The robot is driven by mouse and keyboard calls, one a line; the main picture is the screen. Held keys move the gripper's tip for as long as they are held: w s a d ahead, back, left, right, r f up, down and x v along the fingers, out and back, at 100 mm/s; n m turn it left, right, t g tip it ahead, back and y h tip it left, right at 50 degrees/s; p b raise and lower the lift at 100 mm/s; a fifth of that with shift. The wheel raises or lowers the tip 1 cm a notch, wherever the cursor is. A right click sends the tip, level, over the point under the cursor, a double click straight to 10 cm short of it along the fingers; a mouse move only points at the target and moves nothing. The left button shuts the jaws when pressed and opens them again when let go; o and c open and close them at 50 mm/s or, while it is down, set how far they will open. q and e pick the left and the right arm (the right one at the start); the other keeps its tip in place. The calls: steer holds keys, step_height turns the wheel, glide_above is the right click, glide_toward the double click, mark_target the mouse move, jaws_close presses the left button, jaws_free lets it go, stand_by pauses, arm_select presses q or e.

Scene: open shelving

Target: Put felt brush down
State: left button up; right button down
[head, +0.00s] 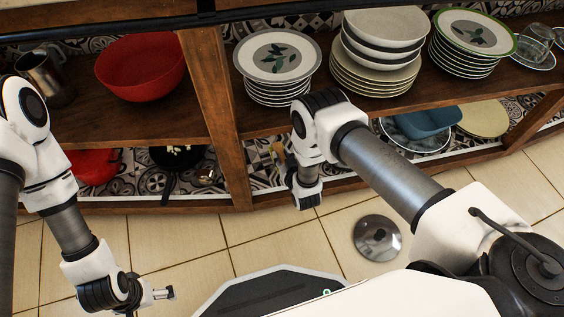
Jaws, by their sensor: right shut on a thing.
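My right gripper (281,158) is in front of the lower shelf opening, just right of the wooden upright. It is shut on a small tan thing (277,149), which I take to be the felt brush. Most of that thing is hidden by the gripper and wrist, so its shape and whether it touches the shelf cannot be told. My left gripper (164,294) is low at the left, above the tiled floor and away from the shelves. Its fingers are too small in view to tell whether they are open.
The upper shelf holds a red bowl (141,68), a metal mug (45,77), stacked plates (277,62), white bowls (384,38) and glasses (535,40). Below are a dark pan (178,157), a blue dish (428,121) and a yellowish plate (484,118). A round metal lid (377,238) lies on the floor.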

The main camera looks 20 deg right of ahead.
mark_target(282, 160)
steer(key=shift+w+d+f+b, duration=0.1)
steer(key=shift+w+d+b, duration=0.15)
steer(key=shift+w, duration=0.5)
steer(key=shift+s+a+f+b, duration=0.1)
steer(key=shift+s+f+b, duration=0.1)
steer(key=shift+f+b, duration=1.3)
steer(key=c, duration=0.9)
jaws_free()
steer(key=shift+f+p, duration=0.3)
steer(key=shift+p, duration=0.1)
steer(key=shift+o, duration=0.2)
